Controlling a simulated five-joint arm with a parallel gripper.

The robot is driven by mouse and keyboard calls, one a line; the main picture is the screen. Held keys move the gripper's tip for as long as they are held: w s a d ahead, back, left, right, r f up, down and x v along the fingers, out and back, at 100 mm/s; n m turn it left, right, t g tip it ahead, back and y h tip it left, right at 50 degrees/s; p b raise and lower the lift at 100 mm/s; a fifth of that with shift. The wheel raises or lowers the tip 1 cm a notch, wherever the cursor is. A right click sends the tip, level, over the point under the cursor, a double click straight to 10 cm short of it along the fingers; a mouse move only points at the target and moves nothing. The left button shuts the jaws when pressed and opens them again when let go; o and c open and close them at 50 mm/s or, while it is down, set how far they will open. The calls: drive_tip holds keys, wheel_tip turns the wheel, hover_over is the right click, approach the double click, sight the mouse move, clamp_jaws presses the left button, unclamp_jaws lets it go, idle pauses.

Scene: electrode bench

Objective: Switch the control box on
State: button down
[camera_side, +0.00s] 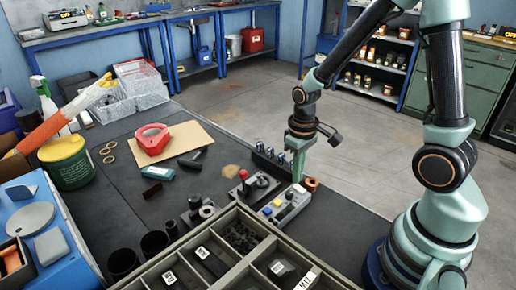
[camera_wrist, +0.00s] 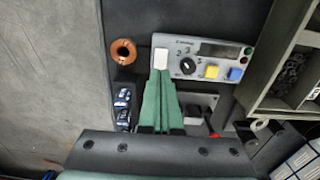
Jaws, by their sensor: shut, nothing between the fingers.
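The control box (camera_wrist: 215,48) is a grey panel with a dark display (camera_wrist: 219,50), a black numbered dial (camera_wrist: 187,65), a yellow button (camera_wrist: 211,71) and a blue button (camera_wrist: 235,73). A white switch (camera_wrist: 161,54) sits at its left end in the wrist view. In the side view the box (camera_side: 285,208) lies on the dark bench beside the divided tray. My gripper (camera_wrist: 160,73) is shut and empty, its green fingertips at the lower edge of the white switch. I cannot tell whether they touch it. In the side view my gripper (camera_side: 298,178) points down at the box's far end.
A copper-coloured ring (camera_wrist: 124,51) lies beside the box. A divided tray (camera_side: 236,213) stands close in front. A red-knobbed lever unit (camera_side: 243,188) and small metal-topped parts (camera_side: 268,154) are near the gripper. The bench is clear toward its front right edge.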

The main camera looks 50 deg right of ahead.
drive_tip(key=shift+f, duration=1)
idle(0.5)
drive_tip(key=shift+r, duration=3.55)
drive_tip(key=shift+r, duration=0.1)
wheel_tip(320, 180, up, 6)
drive_tip(key=r+t, duration=0.1)
drive_tip(key=t, duration=0.1)
hover_over(296, 186)
drive_tip(key=a, duration=0.2)
drive_tip(key=s+a+r+t, duration=0.2)
drive_tip(key=s+r+t, duration=0.1)
drive_tip(key=r, duration=0.4)
drive_tip(key=shift+s+t, duration=0.2)
drive_tip(key=shift+t, duration=0.1)
